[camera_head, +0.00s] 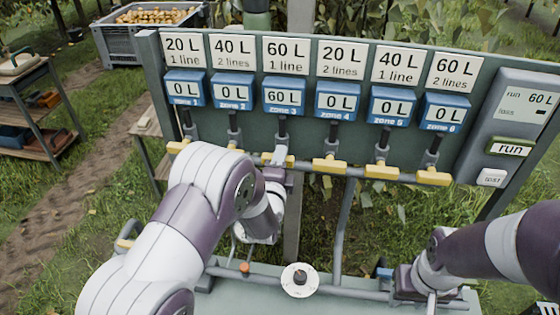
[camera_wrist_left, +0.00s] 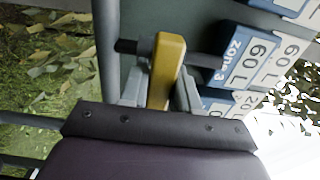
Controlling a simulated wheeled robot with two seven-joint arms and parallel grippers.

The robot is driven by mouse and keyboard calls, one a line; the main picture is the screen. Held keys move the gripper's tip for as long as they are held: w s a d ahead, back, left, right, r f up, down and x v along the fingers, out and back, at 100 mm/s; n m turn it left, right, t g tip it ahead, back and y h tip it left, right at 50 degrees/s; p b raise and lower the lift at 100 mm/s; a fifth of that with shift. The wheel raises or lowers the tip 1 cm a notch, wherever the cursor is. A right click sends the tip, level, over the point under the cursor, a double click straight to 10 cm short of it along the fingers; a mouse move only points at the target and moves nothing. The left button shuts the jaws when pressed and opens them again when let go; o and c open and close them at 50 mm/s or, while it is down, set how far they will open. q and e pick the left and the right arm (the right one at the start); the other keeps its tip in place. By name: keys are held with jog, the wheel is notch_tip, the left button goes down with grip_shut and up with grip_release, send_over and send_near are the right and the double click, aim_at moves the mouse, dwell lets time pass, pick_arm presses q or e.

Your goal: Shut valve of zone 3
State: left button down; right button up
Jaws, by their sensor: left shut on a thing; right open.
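The zone 3 valve has a yellow handle (camera_wrist_left: 168,70), upright between my left fingers in the left wrist view. In the head view its yellow ends (camera_head: 267,158) show beside my left gripper (camera_head: 281,157), which is shut on it. The handle lies crosswise to its pipe, like the neighbouring handles. The blue zone 3 meter (camera_head: 283,96) above reads 60 L, under a card (camera_head: 287,54) reading "60 L 1 line". My right gripper (camera_head: 408,283) is low at the right, by the lower pipe, away from the valves; its fingertips are hard to make out.
Yellow handles of zone 4 (camera_head: 330,165), zone 5 (camera_head: 382,172) and zone 6 (camera_head: 433,178) line up to the right; their meters read 0 L. A grey control box (camera_head: 508,118) shows "run 60 L". A round white dial (camera_head: 300,279) is below.

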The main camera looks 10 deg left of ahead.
pick_arm(q)
jog(key=shift+f, duration=0.15)
jog(key=c, duration=1)
grip_release()
jog(key=shift+o, duration=0.4)
jog(key=shift+s+d, duration=0.1)
jog(key=shift+s, duration=0.4)
jog(key=s+b, duration=0.3)
jog(key=s, duration=0.9)
jog(key=shift+b, duration=0.4)
